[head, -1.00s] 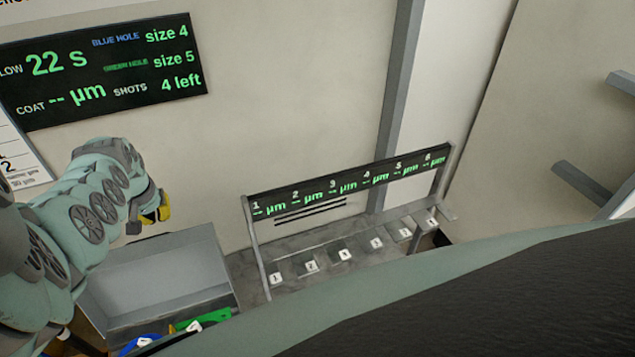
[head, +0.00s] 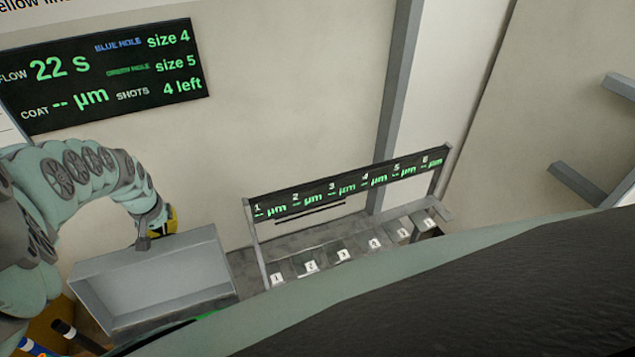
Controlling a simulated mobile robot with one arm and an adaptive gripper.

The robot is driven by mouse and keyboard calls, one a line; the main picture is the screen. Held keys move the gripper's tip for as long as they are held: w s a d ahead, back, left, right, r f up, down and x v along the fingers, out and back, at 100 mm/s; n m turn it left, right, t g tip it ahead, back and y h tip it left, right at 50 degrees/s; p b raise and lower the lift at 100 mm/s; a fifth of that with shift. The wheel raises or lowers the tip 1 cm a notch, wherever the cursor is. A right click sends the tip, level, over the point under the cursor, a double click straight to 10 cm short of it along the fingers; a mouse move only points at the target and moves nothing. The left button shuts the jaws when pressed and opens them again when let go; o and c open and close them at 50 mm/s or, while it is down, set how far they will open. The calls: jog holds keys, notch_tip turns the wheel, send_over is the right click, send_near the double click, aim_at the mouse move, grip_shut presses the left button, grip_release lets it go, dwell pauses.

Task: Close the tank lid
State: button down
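A grey, shallow, box-like panel with raised rims (head: 150,285) stands at the lower left; it looks like the tank lid, tilted up with its hollow side towards me. The tank below it is mostly hidden by my own body. My gripper (head: 158,228), with a yellow patch on it, is at the panel's upper rim, near its middle. It appears to touch or overlap that rim; I cannot tell which. Its fingers are too small and hidden to show whether they are open or shut.
A wall display (head: 100,75) hangs behind my arm. A rack with several numbered slots (head: 345,190) stands right of the panel. A grey post (head: 398,100) rises behind it. Thin blue-and-white and black items (head: 65,330) are at the lower left.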

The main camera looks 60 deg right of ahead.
jog(key=shift+s+a+r+p, duration=0.25)
jog(key=shift+s+a+p, duration=0.05)
jog(key=shift+r, duration=0.1)
dwell(0.4)
